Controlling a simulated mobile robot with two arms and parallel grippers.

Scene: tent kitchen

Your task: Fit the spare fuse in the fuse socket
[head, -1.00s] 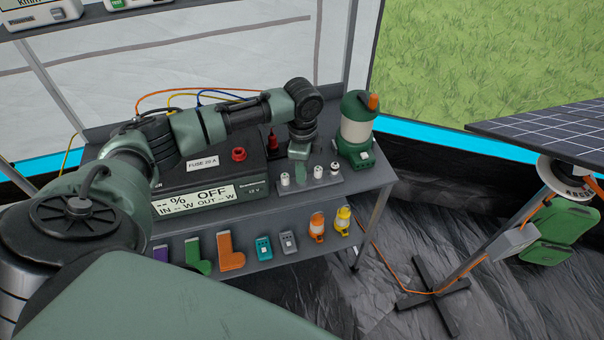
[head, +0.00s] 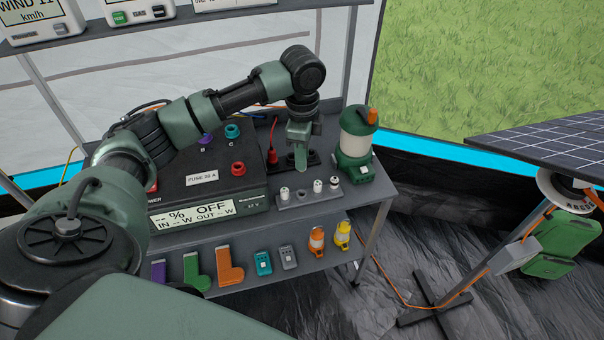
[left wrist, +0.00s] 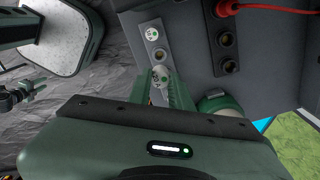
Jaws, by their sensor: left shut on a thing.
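My left gripper (head: 300,164) points down above the fuse rack (head: 303,203) in the head view. In the left wrist view its green fingers (left wrist: 161,88) are shut on a white fuse with green marks (left wrist: 160,76). The fuse is clear of the rack, whose empty hole (left wrist: 160,55) shows beside it. Other fuses stand in the rack, one at the left (head: 284,193) and two at the right (head: 318,186). Dark round sockets (left wrist: 227,40) lie in a row with a red plug; I cannot tell which is the fuse socket. A small, dark green shape (left wrist: 18,96) may be my right gripper.
A black power box (head: 213,190) labelled "FUSE 20 A" stands left of the rack. A green lantern (head: 355,140) stands at the right. Colored items (head: 228,266) line the lower shelf. A solar panel stand (head: 455,265) is on the floor at the right.

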